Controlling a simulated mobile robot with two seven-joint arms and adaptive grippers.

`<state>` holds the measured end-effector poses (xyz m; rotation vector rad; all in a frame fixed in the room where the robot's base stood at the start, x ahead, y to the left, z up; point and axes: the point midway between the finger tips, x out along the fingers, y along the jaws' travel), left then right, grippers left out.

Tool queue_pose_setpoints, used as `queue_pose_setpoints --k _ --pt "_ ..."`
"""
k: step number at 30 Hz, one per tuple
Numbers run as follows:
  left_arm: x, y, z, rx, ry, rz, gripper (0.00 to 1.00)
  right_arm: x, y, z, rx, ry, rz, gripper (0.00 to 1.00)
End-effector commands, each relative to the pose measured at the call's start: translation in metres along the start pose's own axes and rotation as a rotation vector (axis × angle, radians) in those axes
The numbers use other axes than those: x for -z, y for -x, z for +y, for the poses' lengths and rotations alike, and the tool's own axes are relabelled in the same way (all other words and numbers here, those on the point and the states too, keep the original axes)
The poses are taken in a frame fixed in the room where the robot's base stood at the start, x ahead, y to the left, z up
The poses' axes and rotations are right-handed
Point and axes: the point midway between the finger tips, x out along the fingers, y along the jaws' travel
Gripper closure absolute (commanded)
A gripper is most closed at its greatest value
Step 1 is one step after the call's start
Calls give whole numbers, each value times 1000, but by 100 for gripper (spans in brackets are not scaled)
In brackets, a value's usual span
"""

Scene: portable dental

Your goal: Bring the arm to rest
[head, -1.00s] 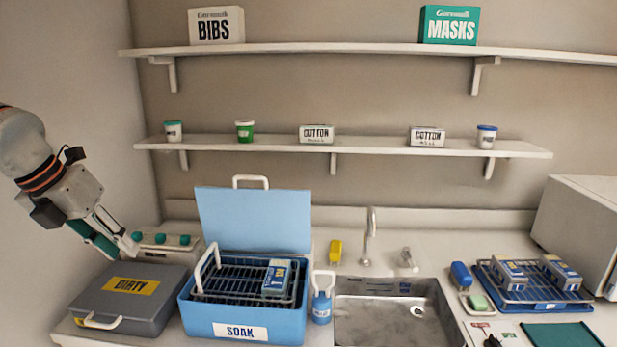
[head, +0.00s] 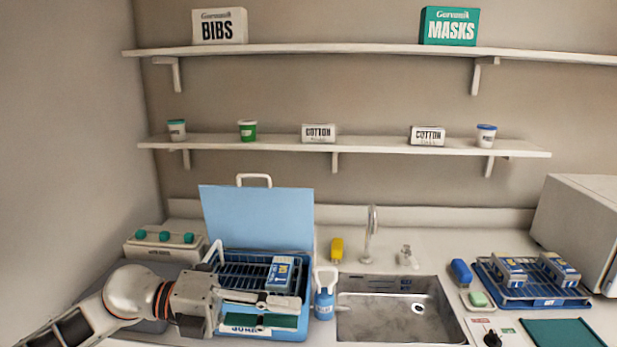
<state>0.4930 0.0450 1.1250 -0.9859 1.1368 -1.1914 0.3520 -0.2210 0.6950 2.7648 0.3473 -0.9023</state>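My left arm reaches in from the lower left. My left gripper (head: 294,312) is level in front of the blue SOAK bin (head: 307,285), pointing right. A gap shows between its pale upper finger and the green-faced lower one, and I see nothing held there. The gripper covers much of the bin's front and label; contact with the bin cannot be told. My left forearm hides most of the grey DIRTY box (head: 150,327). My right gripper is not in view.
The bin's blue lid (head: 258,218) stands open behind a rack holding a blue-and-white pack (head: 284,272). A blue bottle (head: 324,300) stands close right of the gripper. Farther right are the sink (head: 440,318) and a blue tray (head: 515,297) with packs. The space above the counter is open.

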Motion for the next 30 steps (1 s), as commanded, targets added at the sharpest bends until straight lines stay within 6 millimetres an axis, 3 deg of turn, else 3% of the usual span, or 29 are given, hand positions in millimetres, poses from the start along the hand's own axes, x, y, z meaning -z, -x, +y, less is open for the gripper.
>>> queue_pose_setpoints --k 3,8,11,14,17,23,27,30 --pt "-2 -14 -1 196 146 -107 75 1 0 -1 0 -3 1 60" --pt "-19 -8 15 409 370 -306 75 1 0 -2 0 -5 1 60" --pt "-30 5 43 510 530 -454 75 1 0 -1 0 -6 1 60" --pt "-34 24 85 583 705 -615 75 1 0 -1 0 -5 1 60" --pt "-27 45 140 627 891 -784 75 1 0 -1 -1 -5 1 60" --pt "28 84 261 626 1253 -1101 75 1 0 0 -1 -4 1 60" --pt "90 103 332 582 1478 -1281 75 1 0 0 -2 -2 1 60" --pt "136 112 370 540 1613 -1383 75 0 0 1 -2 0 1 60"
